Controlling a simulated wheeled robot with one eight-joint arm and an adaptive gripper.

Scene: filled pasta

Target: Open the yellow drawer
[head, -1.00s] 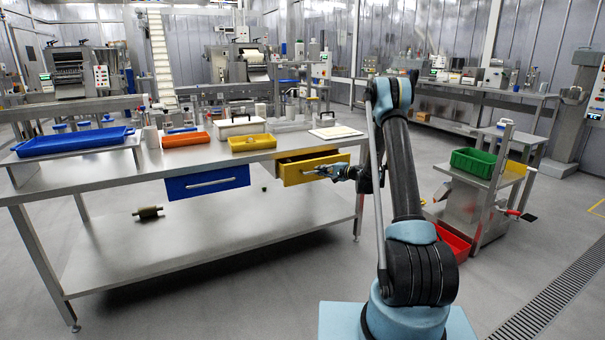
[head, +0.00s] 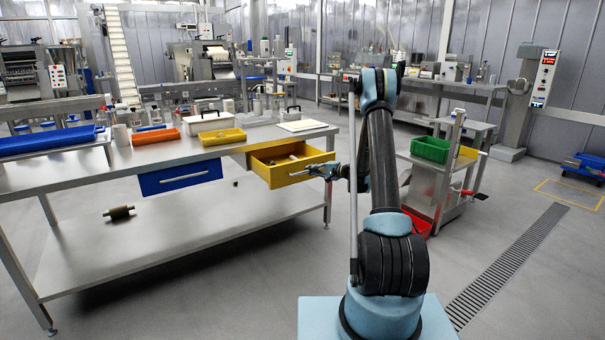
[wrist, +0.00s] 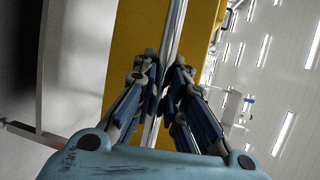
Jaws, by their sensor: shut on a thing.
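The yellow drawer (head: 297,177) is pulled out from under the right end of the steel table (head: 93,168). Its inside shows, with a pale tan item (head: 293,158) in it. My gripper (head: 318,170) is at the drawer's front, shut on its metal handle. In the wrist view the fingers of my gripper (wrist: 158,97) close on both sides of the shiny bar handle (wrist: 171,35). The yellow front (wrist: 138,50) stands behind the bar. The fingertips' exact contact is partly hidden by the finger links.
A closed blue drawer (head: 180,176) is left of the yellow one. Orange (head: 155,137), yellow (head: 222,137) and blue trays (head: 48,141) stand on the table. A steel cart with a green bin (head: 431,149) and a red bin (head: 417,223) stands right of my arm. A roller (head: 118,212) lies on the lower shelf.

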